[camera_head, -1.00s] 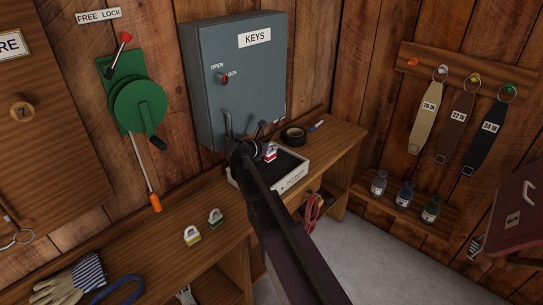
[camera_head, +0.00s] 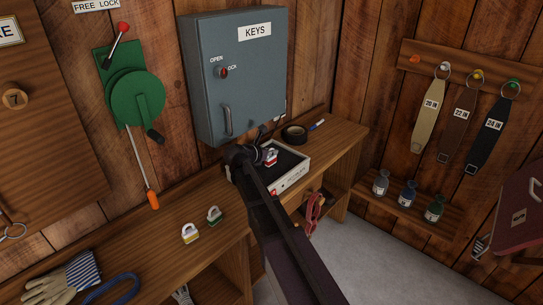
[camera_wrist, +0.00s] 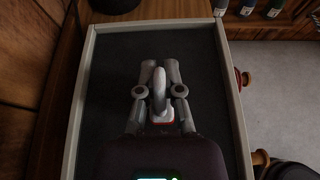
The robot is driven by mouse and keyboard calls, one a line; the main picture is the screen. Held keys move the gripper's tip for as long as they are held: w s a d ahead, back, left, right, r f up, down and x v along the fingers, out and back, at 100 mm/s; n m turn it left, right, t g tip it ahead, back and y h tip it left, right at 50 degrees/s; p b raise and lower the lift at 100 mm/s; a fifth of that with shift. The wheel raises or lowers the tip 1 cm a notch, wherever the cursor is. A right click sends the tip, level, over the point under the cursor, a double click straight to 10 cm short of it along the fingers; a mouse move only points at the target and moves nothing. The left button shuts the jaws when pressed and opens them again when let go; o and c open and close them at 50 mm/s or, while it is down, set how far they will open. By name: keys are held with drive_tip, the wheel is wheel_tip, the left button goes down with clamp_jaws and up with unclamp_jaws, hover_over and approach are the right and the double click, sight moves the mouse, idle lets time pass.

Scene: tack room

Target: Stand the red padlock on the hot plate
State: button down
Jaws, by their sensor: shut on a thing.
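The red padlock (camera_head: 271,157) is between the fingers of my gripper (camera_head: 266,150), over the dark top of the hot plate (camera_head: 294,180). The hot plate is a pale-rimmed box on the wooden bench. In the wrist view, my gripper (camera_wrist: 159,75) is shut on the padlock's grey shackle (camera_wrist: 159,90), with part of the red body (camera_wrist: 162,117) showing below. The dark plate with its pale rim (camera_wrist: 234,100) surrounds them in that view. The padlock looks upright. I cannot tell whether its base touches the plate.
A grey key cabinet (camera_head: 235,75) hangs behind the hot plate. Black tape (camera_head: 294,134) lies behind it on the right. Gloves (camera_head: 62,280) lie at lower left.

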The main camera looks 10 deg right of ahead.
drive_tip(key=shift+f, duration=0.15)
drive_tip(key=c, duration=0.8)
unclamp_jaws()
drive_tip(key=shift+r, duration=0.2)
drive_tip(key=p+v, duration=0.4)
drive_tip(key=v, duration=0.8)
drive_tip(key=shift+p, duration=0.35)
drive_tip(key=shift+s, duration=0.1)
